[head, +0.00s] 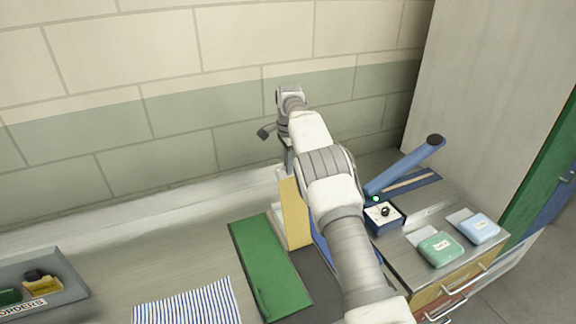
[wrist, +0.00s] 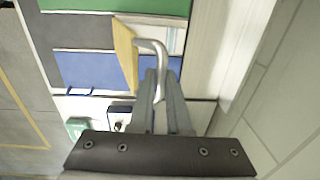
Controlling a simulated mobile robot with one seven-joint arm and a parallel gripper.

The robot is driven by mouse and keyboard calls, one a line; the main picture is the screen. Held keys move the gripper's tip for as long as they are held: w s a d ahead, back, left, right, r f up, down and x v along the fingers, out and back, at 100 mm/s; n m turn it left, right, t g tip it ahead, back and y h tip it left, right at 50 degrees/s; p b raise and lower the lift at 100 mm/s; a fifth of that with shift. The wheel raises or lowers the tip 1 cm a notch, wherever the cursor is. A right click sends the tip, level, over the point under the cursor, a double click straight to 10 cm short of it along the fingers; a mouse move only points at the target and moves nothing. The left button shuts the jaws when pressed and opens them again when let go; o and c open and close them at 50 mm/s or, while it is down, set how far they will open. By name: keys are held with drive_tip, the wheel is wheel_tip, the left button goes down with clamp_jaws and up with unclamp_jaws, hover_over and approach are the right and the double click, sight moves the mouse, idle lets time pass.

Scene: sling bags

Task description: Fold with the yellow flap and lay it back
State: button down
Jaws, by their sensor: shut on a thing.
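The yellow flap (head: 293,215) stands upright, edge up, between a flat green flap (head: 265,262) and a blue flap (head: 320,240) partly hidden by my arm. In the wrist view the yellow flap (wrist: 125,55) shows nearly edge-on, with a pale looped handle (wrist: 152,45) on its side. My gripper (wrist: 160,80) is shut on this handle, its fingers on either side of the bar. In the head view my gripper (head: 287,160) is at the top of the flap, mostly hidden by my arm. The dark grey base (head: 318,285) lies flat.
At right are a small blue box (head: 383,222), a raised blue lever (head: 410,165), and green (head: 440,247) and light blue (head: 474,227) packets. A block wall (head: 230,60) stands behind.

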drive_tip(key=c, duration=0.9)
unclamp_jaws()
drive_tip(key=shift+w+r, duration=0.15)
drive_tip(key=shift+w, duration=0.1)
wheel_tip(320, 180, up, 3)
drive_tip(key=shift+r, duration=0.2)
drive_tip(key=shift+d+r+b, duration=0.1)
drive_tip(key=shift+r+b, duration=0.15)
drive_tip(key=shift+b, duration=0.05)
drive_tip(key=s+d+r+b, duration=0.1)
drive_tip(key=d+r, duration=0.1)
drive_tip(key=d, duration=0.1)
drive_tip(key=s+d+r+b, duration=0.2)
drive_tip(key=d, duration=0.2)
drive_tip(key=s+d+r+b, duration=0.2)
drive_tip(key=d+r, duration=0.1)
drive_tip(key=shift+d, duration=0.2)
